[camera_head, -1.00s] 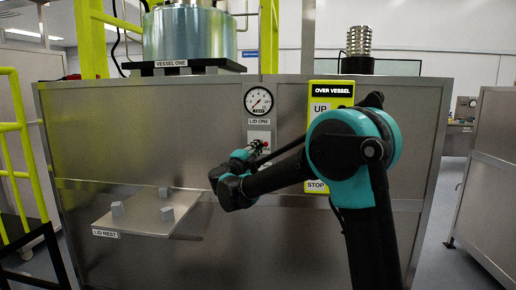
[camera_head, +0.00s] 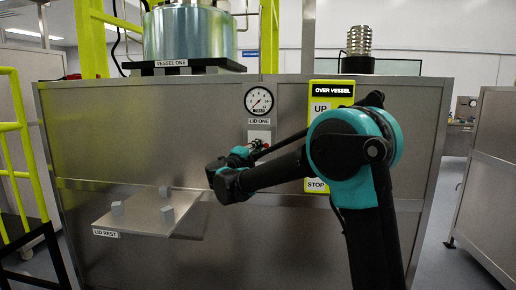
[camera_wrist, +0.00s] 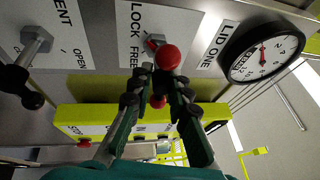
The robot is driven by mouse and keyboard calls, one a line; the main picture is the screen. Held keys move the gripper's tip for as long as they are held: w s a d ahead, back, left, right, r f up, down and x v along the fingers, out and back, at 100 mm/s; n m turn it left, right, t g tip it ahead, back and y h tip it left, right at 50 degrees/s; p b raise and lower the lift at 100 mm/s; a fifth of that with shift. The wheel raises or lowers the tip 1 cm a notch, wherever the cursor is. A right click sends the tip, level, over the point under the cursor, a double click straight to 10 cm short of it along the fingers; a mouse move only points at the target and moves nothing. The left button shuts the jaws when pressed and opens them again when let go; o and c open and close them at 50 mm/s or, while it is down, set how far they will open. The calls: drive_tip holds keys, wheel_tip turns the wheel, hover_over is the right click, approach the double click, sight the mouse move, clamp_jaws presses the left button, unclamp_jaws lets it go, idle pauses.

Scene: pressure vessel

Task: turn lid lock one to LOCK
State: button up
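Lid lock one is a lever with a red ball knob (camera_wrist: 168,57) on a white plate marked LOCK and FREE (camera_wrist: 135,35). In the wrist view the knob lies at my fingertips, with the lever tilted from its pivot. My gripper (camera_wrist: 163,72) has its two fingers apart, one on each side of the knob's lower edge. Whether the fingers touch the knob is hard to tell. A second red spot (camera_wrist: 157,101) shows between the fingers. In the head view my gripper (camera_head: 262,147) is at the plate under the LID ONE label, mostly hidden by the wrist.
A pressure gauge (camera_wrist: 263,50) sits close beside the lock. A VENT handle (camera_wrist: 35,42) is on the other side. The yellow OVER VESSEL panel (camera_head: 333,91) stands right of the lock, partly behind my arm. The lid rest shelf (camera_head: 150,214) juts out at lower left.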

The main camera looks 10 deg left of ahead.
drive_tip(key=o, duration=0.3)
drive_tip(key=shift+a+r, duration=0.15)
drive_tip(key=shift+a, duration=0.1)
drive_tip(key=shift+d, duration=0.1)
drive_tip(key=v, duration=1.2)
